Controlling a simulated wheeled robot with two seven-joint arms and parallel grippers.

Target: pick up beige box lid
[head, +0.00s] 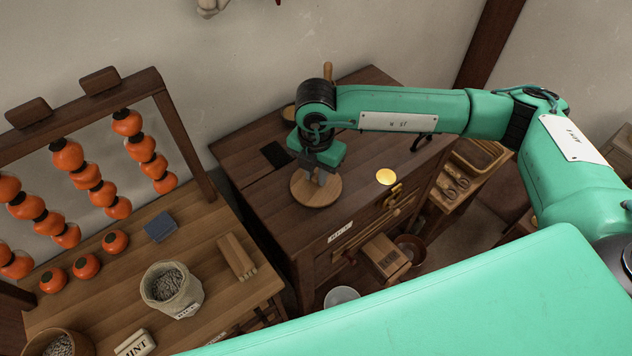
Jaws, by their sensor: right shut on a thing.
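The beige box lid (302,197) looks like a round, flat, light wooden disc at the dark wooden chest's (262,205) top, near its front left edge. My right gripper (318,179) points down over the disc's middle and is shut on it; the gripped part is mostly hidden by the fingers. Whether the lid rests on the chest or is slightly raised, I cannot tell. No box shows beneath it. My left gripper is out of view.
A yellow disc (386,176) lies right of the lid. A dark square (276,154) is behind it on the chest top. At left, a wooden table (215,240) holds a blue block (160,227), a sack (172,291) and a rack of orange fruit (67,155).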

